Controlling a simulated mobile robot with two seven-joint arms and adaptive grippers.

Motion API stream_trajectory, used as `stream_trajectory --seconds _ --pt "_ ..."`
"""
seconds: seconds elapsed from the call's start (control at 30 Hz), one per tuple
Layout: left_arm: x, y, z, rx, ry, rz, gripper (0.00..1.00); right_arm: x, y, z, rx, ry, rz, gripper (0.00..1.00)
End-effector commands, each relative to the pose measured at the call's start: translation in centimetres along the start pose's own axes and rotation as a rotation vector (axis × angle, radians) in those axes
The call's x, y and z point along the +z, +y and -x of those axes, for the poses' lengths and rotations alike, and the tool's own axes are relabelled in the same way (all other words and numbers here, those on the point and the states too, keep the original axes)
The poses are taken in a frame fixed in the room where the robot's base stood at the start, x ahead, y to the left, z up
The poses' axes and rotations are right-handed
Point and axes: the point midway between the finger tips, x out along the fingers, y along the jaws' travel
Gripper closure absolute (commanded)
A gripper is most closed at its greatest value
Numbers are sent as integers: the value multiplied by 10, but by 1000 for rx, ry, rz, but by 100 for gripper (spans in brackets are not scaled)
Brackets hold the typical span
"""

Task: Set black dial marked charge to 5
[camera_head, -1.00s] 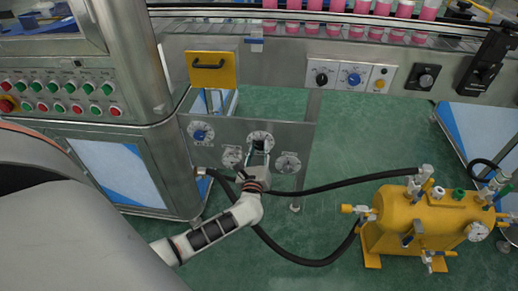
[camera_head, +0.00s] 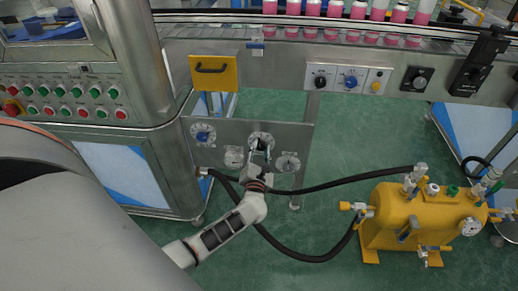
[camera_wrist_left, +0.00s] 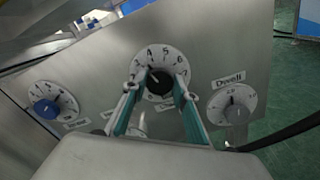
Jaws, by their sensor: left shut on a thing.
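The black dial (camera_wrist_left: 159,84) sits on a white numbered disc on the steel panel. A label below it is mostly hidden by my fingers, with only a "C" showing. Its white mark points up and left, around 3 to 4; I cannot read it exactly. My left gripper (camera_wrist_left: 158,96) is shut on the black dial, one teal finger on each side. In the head view my left gripper (camera_head: 259,154) reaches up to the panel from below, in front of the black dial (camera_head: 260,141). My right gripper is not in view.
A blue dial (camera_wrist_left: 47,108) is left of the black one, and a dial labelled Dwell (camera_wrist_left: 237,113) is right. A round white disc (camera_head: 234,156) sits low on the panel. Black hoses run below to a yellow tank (camera_head: 405,225). Green floor is open between.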

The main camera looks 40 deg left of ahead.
Motion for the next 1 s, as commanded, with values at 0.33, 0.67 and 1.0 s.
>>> stream_trajectory --seconds 0.33,0.67,1.0 --pt "1 0 0 0 2 -328 93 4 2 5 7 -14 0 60" --pt "1 0 0 0 1 -624 93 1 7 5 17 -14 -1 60" --pt "-1 -1 0 -2 2 -827 94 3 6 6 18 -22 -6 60"
